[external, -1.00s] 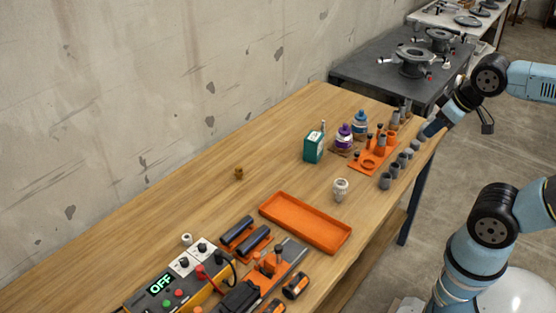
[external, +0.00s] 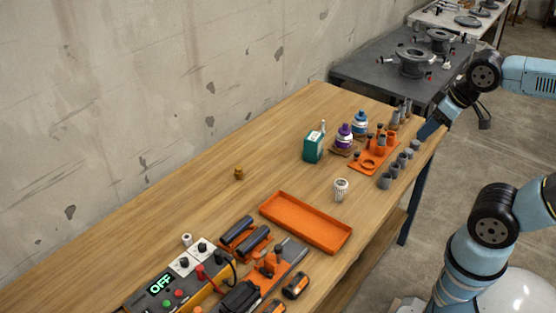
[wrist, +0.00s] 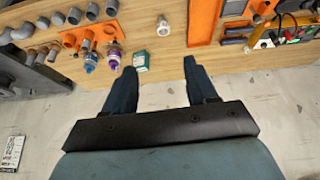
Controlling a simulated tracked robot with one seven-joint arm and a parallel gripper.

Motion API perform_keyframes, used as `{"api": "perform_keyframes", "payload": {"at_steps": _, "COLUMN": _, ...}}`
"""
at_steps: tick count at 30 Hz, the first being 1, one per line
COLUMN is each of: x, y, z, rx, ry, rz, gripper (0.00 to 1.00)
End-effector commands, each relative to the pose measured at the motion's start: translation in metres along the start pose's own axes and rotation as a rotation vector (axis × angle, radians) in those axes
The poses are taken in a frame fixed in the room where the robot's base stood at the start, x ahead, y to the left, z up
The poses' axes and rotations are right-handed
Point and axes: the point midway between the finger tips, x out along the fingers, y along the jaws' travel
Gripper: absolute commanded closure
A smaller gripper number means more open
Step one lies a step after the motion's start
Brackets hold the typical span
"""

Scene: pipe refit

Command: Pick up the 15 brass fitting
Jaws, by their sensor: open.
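The small brass fitting (external: 239,173) stands alone on the wooden table in the external view, between the wall and the orange tray. I cannot make it out in the wrist view, where a finger may cover it. My gripper (external: 428,131) is at the table's far right end, by the grey pipe fittings and well away from the brass fitting. In the wrist view my gripper (wrist: 159,64) has its two dark fingers spread apart with nothing held between them.
The orange tray (external: 265,208) and a white ribbed fitting (external: 341,189) stand nearer the front edge. A green box (external: 314,147), a purple bottle (external: 344,136) and a blue bottle (external: 360,123) stand farther back. A control box (external: 160,290) is at lower left. Table around the brass fitting is clear.

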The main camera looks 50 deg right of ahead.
Motion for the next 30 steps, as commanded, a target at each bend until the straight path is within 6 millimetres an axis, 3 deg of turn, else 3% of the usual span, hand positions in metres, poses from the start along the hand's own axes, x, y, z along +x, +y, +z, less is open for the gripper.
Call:
{"api": "perform_keyframes", "payload": {"at_steps": 14, "x": 0.044, "y": 0.025, "z": -0.093, "rx": -0.268, "ry": -0.190, "rz": 0.060, "gripper": 0.43}}
{"api": "perform_keyframes", "payload": {"at_steps": 30, "x": 0.136, "y": 0.038, "z": -0.193, "rx": -0.613, "ry": -0.424, "rz": 0.188, "gripper": 0.43}}
